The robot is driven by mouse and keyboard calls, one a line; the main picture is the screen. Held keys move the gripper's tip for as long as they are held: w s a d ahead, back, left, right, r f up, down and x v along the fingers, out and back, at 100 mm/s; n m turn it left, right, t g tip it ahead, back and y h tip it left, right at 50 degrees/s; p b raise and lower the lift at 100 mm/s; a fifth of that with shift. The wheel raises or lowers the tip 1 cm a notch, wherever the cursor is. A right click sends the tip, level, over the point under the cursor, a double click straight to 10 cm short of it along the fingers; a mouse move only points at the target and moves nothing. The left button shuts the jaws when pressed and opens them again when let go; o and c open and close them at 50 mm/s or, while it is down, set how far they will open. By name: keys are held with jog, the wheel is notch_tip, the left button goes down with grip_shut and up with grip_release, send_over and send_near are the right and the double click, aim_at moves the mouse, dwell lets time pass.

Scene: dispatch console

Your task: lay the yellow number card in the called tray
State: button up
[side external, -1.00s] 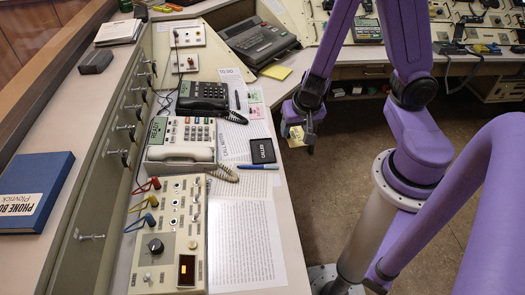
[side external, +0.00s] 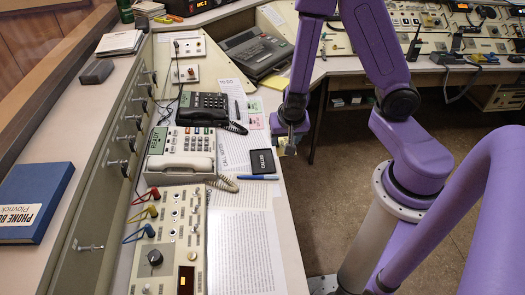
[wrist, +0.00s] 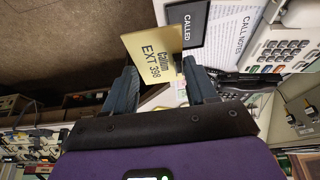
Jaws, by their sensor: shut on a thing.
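My gripper (side external: 290,143) is shut on the yellow number card (wrist: 156,58), which reads "EXT 398" in the wrist view. The card stands out from between the fingertips (wrist: 158,92). In the side view the card is small and mostly hidden by the gripper. The called tray (side external: 262,161) is a flat black tray lettered "CALLED" on the desk, just left of and near the gripper. It also shows in the wrist view (wrist: 192,18), partly behind the card. The part of the tray that I see is empty.
A black phone (side external: 203,107) and a white phone (side external: 182,162) stand left of the tray. A blue pen (side external: 257,178) lies just in front of it. Pink and green notes (side external: 255,112) lie behind it. Printed sheets (side external: 245,250) cover the near desk.

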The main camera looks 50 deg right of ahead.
jog(key=shift+w+d+f, duration=0.1)
jog(key=shift+w+f, duration=0.2)
jog(key=shift+w, duration=0.3)
jog(key=shift+w+f, duration=0.3)
jog(key=shift+w, duration=0.35)
jog(key=shift+w+d+f, duration=0.1)
jog(key=shift+w+f, duration=0.2)
jog(key=shift+w, duration=0.3)
jog(key=w+f, duration=0.4)
jog(key=f, duration=0.1)
jog(key=shift+w+d+f, duration=0.1)
jog(key=shift+w+f, duration=0.1)
jog(key=f, duration=0.2)
jog(key=shift+w+f, duration=0.2)
jog(key=shift+f, duration=0.5)
jog(key=shift+f, duration=0.6)
jog(key=o, duration=1.1)
jog(key=shift+c, duration=0.2)
